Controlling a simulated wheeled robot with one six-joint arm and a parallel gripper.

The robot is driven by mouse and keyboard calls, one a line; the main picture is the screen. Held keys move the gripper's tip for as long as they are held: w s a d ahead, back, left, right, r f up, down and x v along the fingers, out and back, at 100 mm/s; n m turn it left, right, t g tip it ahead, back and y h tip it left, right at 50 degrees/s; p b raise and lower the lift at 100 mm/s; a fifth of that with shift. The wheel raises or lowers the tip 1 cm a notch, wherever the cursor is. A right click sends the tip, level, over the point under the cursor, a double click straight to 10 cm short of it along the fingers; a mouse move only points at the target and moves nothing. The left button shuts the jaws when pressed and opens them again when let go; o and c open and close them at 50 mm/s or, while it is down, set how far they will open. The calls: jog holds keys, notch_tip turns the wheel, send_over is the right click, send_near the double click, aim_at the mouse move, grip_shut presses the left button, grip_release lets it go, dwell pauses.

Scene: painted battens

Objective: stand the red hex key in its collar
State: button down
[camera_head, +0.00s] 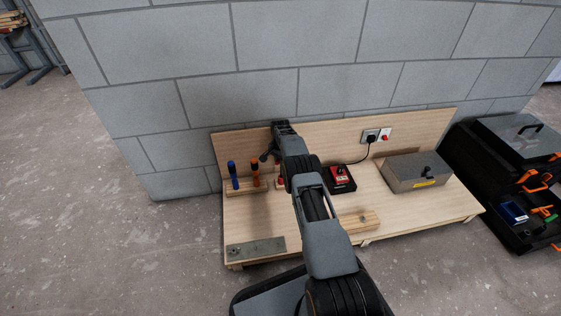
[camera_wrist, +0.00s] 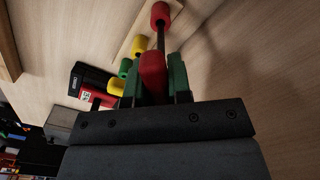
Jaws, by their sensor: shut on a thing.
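My gripper (camera_wrist: 154,74) has green fingers shut on the red handle of the hex key (camera_wrist: 152,68) in the wrist view. Its dark shaft runs away from the fingers towards a red collar (camera_wrist: 160,14) at the top of that view. The shaft's far end appears to meet or overlap the red collar; I cannot tell whether it is inside. The collar is one of a row on a pale wooden strip, beside a yellow one (camera_wrist: 138,45) and a green one (camera_wrist: 125,68). In the head view my arm hides most of this area.
Blue (camera_head: 233,174) and orange (camera_head: 255,174) handled tools stand in a rack at left on the wooden bench (camera_head: 395,222). A red and black device (camera_head: 341,179), a grey box (camera_head: 416,172) and a metal plate (camera_head: 256,248) lie on it. A backboard rises behind.

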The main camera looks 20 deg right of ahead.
jog(key=shift+f, duration=0.85)
dwell(0.6)
jog(key=shift+f, duration=0.3)
jog(key=shift+f, duration=0.45)
dwell(0.5)
jog(key=shift+f, duration=0.25)
jog(key=c, duration=1)
grip_release()
jog(key=shift+o, duration=0.2)
